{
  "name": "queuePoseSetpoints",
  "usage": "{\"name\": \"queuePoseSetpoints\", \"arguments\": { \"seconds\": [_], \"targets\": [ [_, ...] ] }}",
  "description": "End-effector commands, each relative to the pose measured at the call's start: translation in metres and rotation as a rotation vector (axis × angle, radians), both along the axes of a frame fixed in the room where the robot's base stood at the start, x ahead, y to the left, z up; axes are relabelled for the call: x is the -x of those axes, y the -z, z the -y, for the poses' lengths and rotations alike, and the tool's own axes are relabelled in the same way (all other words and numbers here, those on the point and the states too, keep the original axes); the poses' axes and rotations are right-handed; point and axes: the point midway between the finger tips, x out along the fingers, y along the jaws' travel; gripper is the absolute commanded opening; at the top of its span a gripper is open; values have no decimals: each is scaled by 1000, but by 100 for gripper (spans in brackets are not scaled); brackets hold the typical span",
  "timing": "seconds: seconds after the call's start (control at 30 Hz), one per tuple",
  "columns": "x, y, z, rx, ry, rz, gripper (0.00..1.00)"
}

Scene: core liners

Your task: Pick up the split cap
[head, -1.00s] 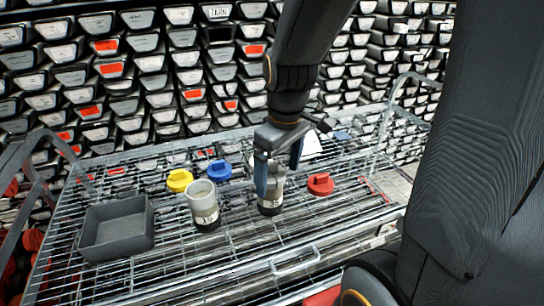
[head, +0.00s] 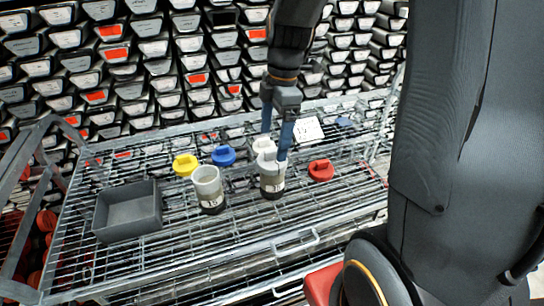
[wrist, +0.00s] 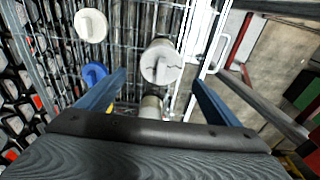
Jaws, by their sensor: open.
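The split cap (wrist: 161,62) is pale grey-white with a dark jagged line across its top. In the wrist view the cap lies between and beyond the fingertips (wrist: 158,84). I cannot tell whether a finger touches it. Another white cap (head: 263,146) lies on the rack behind the liner.
A second, open liner (head: 208,190) stands to the left. Yellow (head: 185,165), blue (head: 223,155) and red (head: 321,170) caps lie on the wire rack. A grey tray (head: 128,212) is at the left. Racked core boxes fill the back; the rack's front right is clear.

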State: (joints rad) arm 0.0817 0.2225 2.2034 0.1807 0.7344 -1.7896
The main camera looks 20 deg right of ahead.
Motion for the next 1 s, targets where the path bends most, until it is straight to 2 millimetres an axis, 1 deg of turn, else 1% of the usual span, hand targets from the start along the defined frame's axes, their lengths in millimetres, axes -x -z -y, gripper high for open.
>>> {"name": "queuePoseSetpoints", "arguments": {
  "seconds": [0.3, 0.4, 0.53, 0.73, 0.87, 0.9, 0.97, 1.0],
  "targets": [
    [3, 36, -4, 0, 2, -4, 86],
    [2, 45, -5, 1, 1, -2, 86],
    [2, 49, -5, 1, 1, 0, 86],
    [1, 50, -5, 1, 1, 1, 86],
    [1, 49, -5, 1, 2, 1, 64],
    [1, 49, -5, 1, 2, 1, 57],
    [1, 49, -5, 1, 2, 1, 47],
    [1, 49, -5, 1, 2, 1, 44]
  ]
}}
